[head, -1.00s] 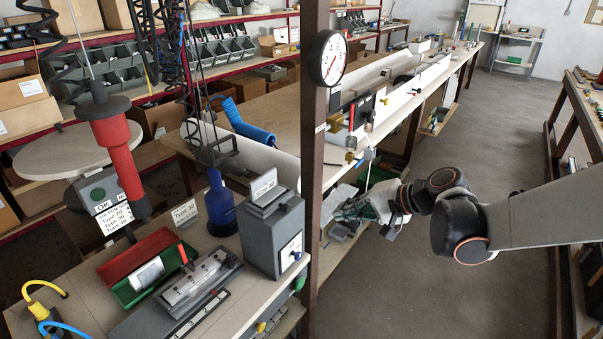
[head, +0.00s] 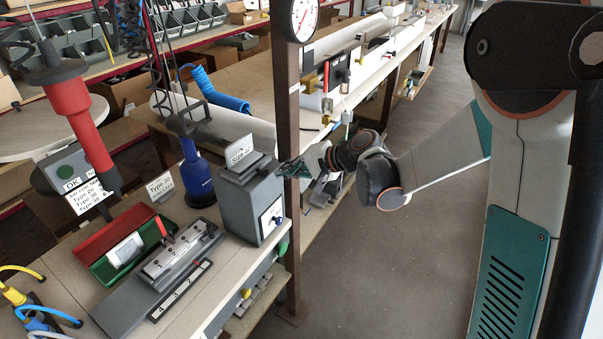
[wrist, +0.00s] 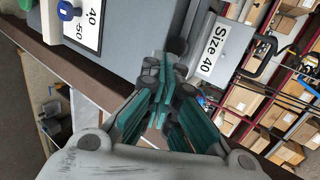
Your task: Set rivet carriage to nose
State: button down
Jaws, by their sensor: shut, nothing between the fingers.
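A long grey fixture on the bench bears a silver slotted block (head: 180,250) with a red lever; which part is the rivet carriage or its nose, I cannot tell. A dark marked strip (head: 180,290) lies along its front. A grey box (head: 250,205) with a Size 40 card (wrist: 213,45) on top stands right of the fixture. Its white panel carries a blue knob (head: 277,220), also in the wrist view (wrist: 67,10). My gripper (head: 287,170) is shut and empty, with teal fingers, just behind and right of the box. The wrist view shows its fingertips (wrist: 168,70) near the box's edge.
A brown post (head: 293,110) with a dial gauge rises at the bench's right end, close to my gripper. A red and green tray (head: 110,240), a blue bottle (head: 196,175) and a hanging red tool (head: 75,110) are left of the box. The aisle floor (head: 390,260) is clear.

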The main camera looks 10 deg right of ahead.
aim_at(262, 161)
jog(key=shift+w+a, duration=0.55)
jog(key=shift+a, duration=0.25)
jog(key=w+a, duration=0.1)
jog(key=a, duration=0.1)
jog(key=w+a, duration=0.2)
jog(key=shift+w+a+b, duration=0.25)
jog(key=shift+w+b, duration=0.05)
